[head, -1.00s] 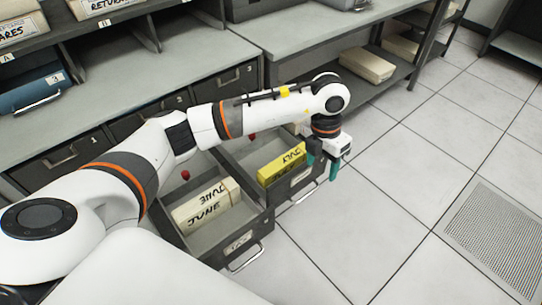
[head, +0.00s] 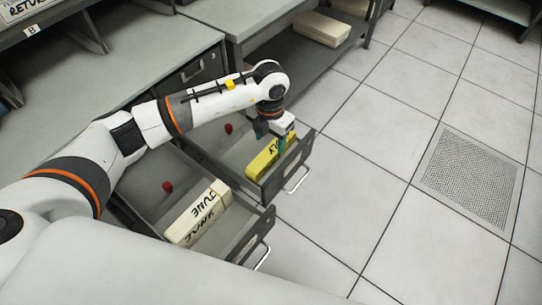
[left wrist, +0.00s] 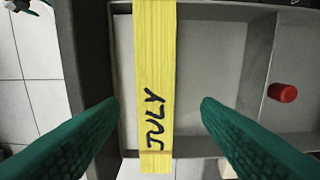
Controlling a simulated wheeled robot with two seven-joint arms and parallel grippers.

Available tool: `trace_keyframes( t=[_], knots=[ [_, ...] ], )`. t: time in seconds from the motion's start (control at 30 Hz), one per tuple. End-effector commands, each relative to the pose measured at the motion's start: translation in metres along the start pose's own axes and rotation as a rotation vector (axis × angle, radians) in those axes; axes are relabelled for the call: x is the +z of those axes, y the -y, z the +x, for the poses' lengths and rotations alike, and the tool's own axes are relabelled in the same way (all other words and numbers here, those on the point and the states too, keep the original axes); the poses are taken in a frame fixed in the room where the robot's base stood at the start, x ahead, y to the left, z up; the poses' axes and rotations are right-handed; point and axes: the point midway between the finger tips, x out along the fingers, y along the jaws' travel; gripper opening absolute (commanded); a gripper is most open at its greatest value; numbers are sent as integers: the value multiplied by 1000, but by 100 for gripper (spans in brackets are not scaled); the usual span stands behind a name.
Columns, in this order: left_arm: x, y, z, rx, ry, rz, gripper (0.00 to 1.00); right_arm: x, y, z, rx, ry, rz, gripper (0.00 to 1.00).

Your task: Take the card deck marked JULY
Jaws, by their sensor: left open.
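The yellow JULY deck (head: 263,160) stands in the farther of two open drawers (head: 290,170). In the left wrist view the JULY deck (left wrist: 155,80) runs top to bottom, its lettering near the lower end. My left gripper (head: 270,138) is over that drawer at the deck, partly covering it. In the wrist view its green fingers (left wrist: 157,110) are open, one on each side of the deck, with clear gaps between; I cannot tell how far down they reach. My right gripper is not in view.
The nearer open drawer (head: 262,225) holds a cream JUNE deck (head: 198,212) and a red knob (head: 167,187). Another red knob (head: 229,129) is in the JULY drawer. A lower shelf (head: 290,50) carries a pale deck (head: 321,29). The floor at right is clear, with a vent grille (head: 468,178).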

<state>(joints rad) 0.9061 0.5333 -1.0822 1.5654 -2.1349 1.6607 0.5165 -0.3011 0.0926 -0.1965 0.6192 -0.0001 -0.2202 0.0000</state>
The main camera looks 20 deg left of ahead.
Motion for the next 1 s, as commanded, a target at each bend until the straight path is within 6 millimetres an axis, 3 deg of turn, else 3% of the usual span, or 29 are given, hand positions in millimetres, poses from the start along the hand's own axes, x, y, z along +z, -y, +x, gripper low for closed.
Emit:
trace_keyframes(
  t=[0.33,0.67,1.0],
  knots=[
    [-1,-5,45,2,3,0,58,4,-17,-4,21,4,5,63],
    [-2,-4,52,1,0,1,58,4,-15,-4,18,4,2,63],
    [-2,-4,52,1,0,1,3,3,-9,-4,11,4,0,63]
  ],
)
